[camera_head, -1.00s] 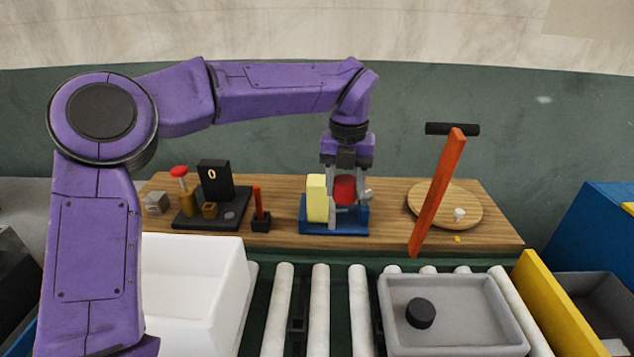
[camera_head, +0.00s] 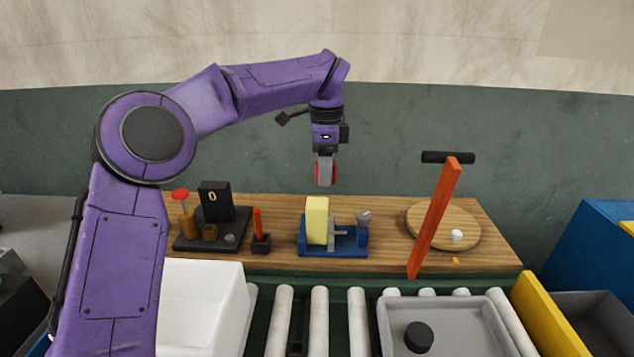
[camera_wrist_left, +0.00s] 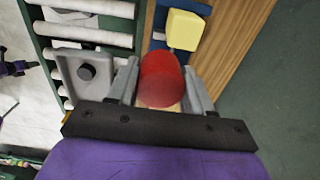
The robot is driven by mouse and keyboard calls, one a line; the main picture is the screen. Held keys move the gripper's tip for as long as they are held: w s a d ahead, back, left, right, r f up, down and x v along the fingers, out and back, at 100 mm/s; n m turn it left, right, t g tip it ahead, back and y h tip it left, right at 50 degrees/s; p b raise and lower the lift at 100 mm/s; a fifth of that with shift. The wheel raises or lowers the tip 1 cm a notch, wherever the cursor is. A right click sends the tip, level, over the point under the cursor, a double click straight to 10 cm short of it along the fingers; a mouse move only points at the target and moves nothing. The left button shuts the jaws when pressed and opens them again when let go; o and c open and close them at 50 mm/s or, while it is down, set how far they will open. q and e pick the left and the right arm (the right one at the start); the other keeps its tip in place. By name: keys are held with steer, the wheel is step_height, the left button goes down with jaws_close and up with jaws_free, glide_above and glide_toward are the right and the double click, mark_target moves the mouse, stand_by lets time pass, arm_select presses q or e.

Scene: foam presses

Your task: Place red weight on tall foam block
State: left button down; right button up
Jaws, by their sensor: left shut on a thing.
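My left gripper (camera_head: 325,172) is shut on the red weight (camera_head: 333,173) and holds it in the air above the yellow foam block, clear of it. The fingers hide much of the weight in the head view. In the left wrist view the red weight (camera_wrist_left: 161,77) sits between the two grey fingers. The tall yellow foam block (camera_head: 317,220) stands upright on the left part of a blue press base (camera_head: 333,251). It also shows in the left wrist view (camera_wrist_left: 184,30), beyond the weight. My right gripper is not in view.
The press has a grey plate (camera_head: 333,233) beside the foam. To its left are a small orange-handled tool (camera_head: 258,228) and a black device (camera_head: 214,203). To the right, an orange lever (camera_head: 435,215) stands before a round wooden board (camera_head: 470,222). Rollers and a grey tray (camera_head: 450,338) lie in front.

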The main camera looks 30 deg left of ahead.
arm_select(q)
steer(key=p, duration=0.2)
glide_above(317, 202)
step_height(317, 202, down, 6)
steer(key=shift+w+r, duration=0.1)
step_height(317, 202, down, 3)
steer(key=shift+f, duration=0.1)
steer(key=shift+c, duration=2.4)
jaws_free()
